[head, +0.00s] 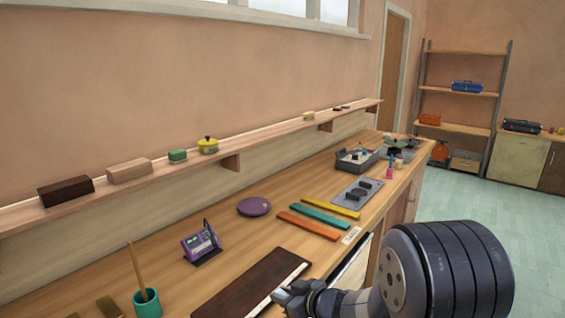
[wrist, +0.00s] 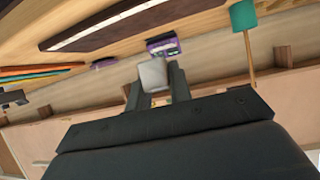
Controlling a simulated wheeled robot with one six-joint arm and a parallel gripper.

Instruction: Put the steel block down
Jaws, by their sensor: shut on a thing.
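The steel block (wrist: 152,75) is a plain light-grey block between the two dark fingers of my gripper (wrist: 156,84) in the wrist view. My gripper is shut on it, and its far end sticks out past the fingertips. In the head view my gripper (head: 288,294) is at the bottom, over or beside the near edge of the dark brown board (head: 250,284).
The wooden bench (head: 185,280) bears a purple-framed device (head: 201,243), a teal cup (head: 147,303) with a stick, a purple disc (head: 254,206), and orange (head: 308,225), teal (head: 320,216) and yellow (head: 331,206) bars. Bare wood lies between the device and the disc. A wall shelf (head: 108,190) runs behind.

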